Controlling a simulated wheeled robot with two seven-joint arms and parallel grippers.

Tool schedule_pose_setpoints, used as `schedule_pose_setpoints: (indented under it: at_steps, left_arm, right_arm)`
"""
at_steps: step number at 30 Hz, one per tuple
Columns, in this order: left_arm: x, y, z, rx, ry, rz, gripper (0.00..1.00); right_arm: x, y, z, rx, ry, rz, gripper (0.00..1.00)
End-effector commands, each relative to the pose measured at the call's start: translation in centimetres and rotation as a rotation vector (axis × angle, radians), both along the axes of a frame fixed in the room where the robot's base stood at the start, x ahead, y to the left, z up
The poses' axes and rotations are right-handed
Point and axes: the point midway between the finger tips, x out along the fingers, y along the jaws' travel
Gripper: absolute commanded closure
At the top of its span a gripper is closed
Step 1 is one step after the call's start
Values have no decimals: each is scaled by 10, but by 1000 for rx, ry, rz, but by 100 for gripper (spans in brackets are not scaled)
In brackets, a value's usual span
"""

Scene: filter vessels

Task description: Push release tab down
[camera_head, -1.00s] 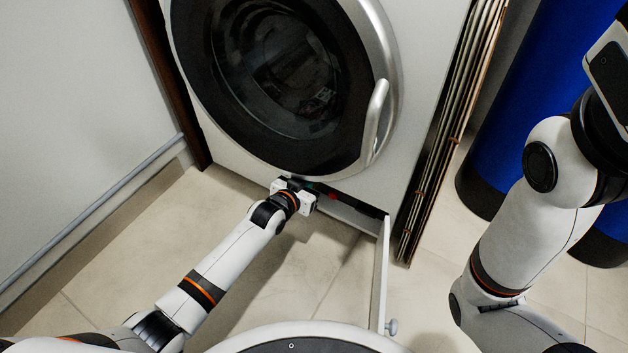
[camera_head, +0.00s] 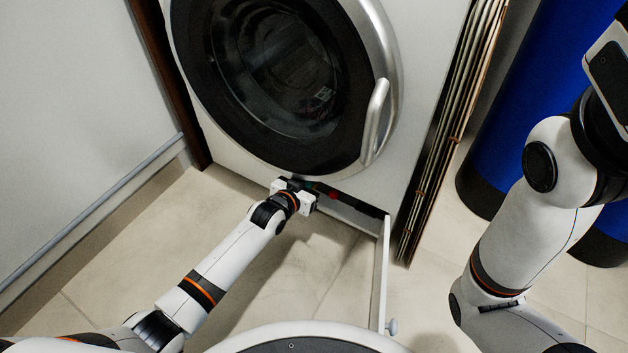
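A front-loading machine with a round dark glass door (camera_head: 275,75) and silver handle (camera_head: 377,122) stands ahead. Low on its front, a small hatch door (camera_head: 381,275) is swung open toward me. Inside the opening, a small red part (camera_head: 333,196) shows with a thin green part beside it. My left gripper (camera_head: 297,187) is at the left part of this opening, just under the round door. Its fingertips are hidden by its own body, and so is the release tab. My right arm comes in at the right edge; its gripper is out of view.
Two blue vessels (camera_head: 545,90) with black bases stand at the right. Flat folded panels (camera_head: 450,140) lean beside the machine. A pale wall with a grey pipe (camera_head: 95,225) is at the left. The tiled floor (camera_head: 130,255) between wall and machine is clear.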

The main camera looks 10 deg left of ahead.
Motion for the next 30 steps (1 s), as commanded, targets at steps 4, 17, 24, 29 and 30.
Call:
schedule_pose_setpoints:
  at_steps: [4, 17, 24, 29, 30]
  left_arm:
    - [0, 0, -3, 0, 1, 0, 100]
    - [0, 0, -10, 1, 2, 0, 100]
    - [0, 0, -14, 0, 1, 0, 100]
    - [0, 0, -13, 1, 2, 0, 100]
    - [0, 0, -12, 0, 2, -1, 100]
  right_arm:
    - [0, 0, -2, 0, 0, 0, 64]
    - [0, 0, -6, 0, 0, 0, 64]
    - [0, 0, -8, 0, 0, 1, 64]
    - [0, 0, -7, 0, 0, 1, 64]
    - [0, 0, -7, 0, 0, 1, 64]
